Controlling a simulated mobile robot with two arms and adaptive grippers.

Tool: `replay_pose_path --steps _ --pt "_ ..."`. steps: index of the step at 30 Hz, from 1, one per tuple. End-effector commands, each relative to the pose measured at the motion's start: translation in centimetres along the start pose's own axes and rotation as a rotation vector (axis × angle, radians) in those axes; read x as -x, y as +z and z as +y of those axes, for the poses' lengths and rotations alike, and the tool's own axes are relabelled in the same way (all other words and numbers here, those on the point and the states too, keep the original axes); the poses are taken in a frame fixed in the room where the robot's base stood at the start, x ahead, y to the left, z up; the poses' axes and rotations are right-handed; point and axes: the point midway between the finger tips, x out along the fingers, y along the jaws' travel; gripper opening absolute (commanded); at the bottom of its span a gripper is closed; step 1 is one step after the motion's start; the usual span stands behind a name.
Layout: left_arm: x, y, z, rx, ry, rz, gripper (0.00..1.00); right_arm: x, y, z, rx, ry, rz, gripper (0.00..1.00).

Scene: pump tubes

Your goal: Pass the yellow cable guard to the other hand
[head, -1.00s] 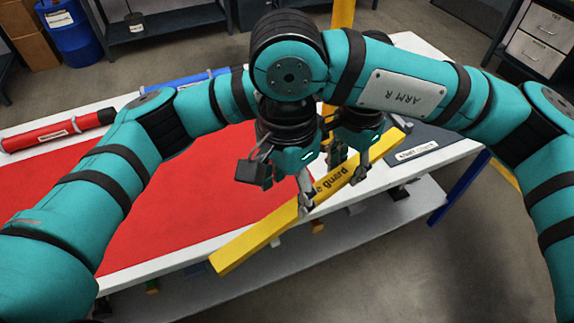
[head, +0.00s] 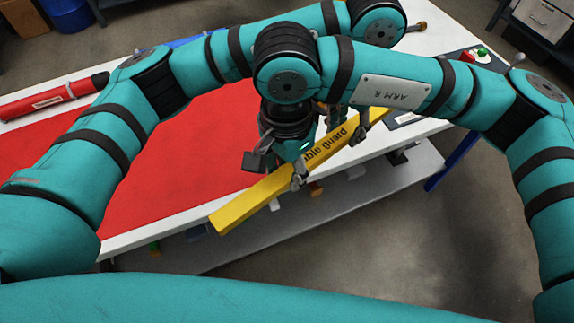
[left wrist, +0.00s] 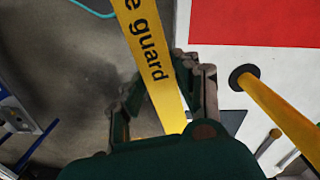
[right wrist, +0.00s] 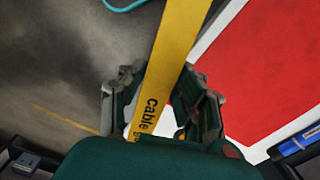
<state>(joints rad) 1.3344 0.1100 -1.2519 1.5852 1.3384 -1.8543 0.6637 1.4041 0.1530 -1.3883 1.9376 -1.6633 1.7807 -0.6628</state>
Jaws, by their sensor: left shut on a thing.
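The yellow cable guard (head: 265,195) is a long bar with black lettering, held slanted above the front edge of the table. My left gripper (head: 356,131) is shut on it toward its upper right end, partly hidden behind my right arm. In the left wrist view the guard (left wrist: 150,55) runs between the left fingers. My right gripper (head: 297,176) is nearer the middle of the guard. In the right wrist view the guard (right wrist: 172,45) passes between the right fingers, which stand apart on either side of it.
The white table with a red mat (head: 190,150) lies behind and below the guard. A red tube (head: 52,96) lies at its left end. A lower shelf (head: 385,180) runs under the front edge. The floor at front right is clear.

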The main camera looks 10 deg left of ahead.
Motion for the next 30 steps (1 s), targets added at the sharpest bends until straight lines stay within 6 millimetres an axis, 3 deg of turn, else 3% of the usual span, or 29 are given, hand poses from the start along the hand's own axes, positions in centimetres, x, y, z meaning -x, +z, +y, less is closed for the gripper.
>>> replay_pose_path --steps 1,6,8,9,15,25,30 --pt "0.1 0.0 0.0 0.000 0.000 0.001 0.00 0.0 0.0 0.0 0.000 -0.001 0.000 0.22" --pt "0.0 0.0 0.0 0.000 0.000 0.001 0.00 0.0 0.0 0.0 0.000 -0.001 0.000 0.00" --pt "0.0 0.0 0.0 0.000 0.001 0.001 0.00 0.0 0.0 0.0 0.000 -0.001 0.000 0.00" --pt "0.1 0.0 0.0 0.000 0.001 0.000 0.32 0.1 0.0 0.0 0.001 -0.002 0.001 0.00" --pt "0.0 0.0 0.0 0.000 0.001 0.000 0.58 0.1 0.0 0.0 0.001 -0.002 0.001 0.00" --pt "0.4 0.0 0.0 0.000 0.000 0.001 0.58 0.1 0.0 0.0 0.000 -0.001 0.001 0.00" --pt "2.8 -0.1 0.0 0.001 0.000 0.004 0.58 0.1 0.0 0.0 0.000 -0.001 0.001 0.00"
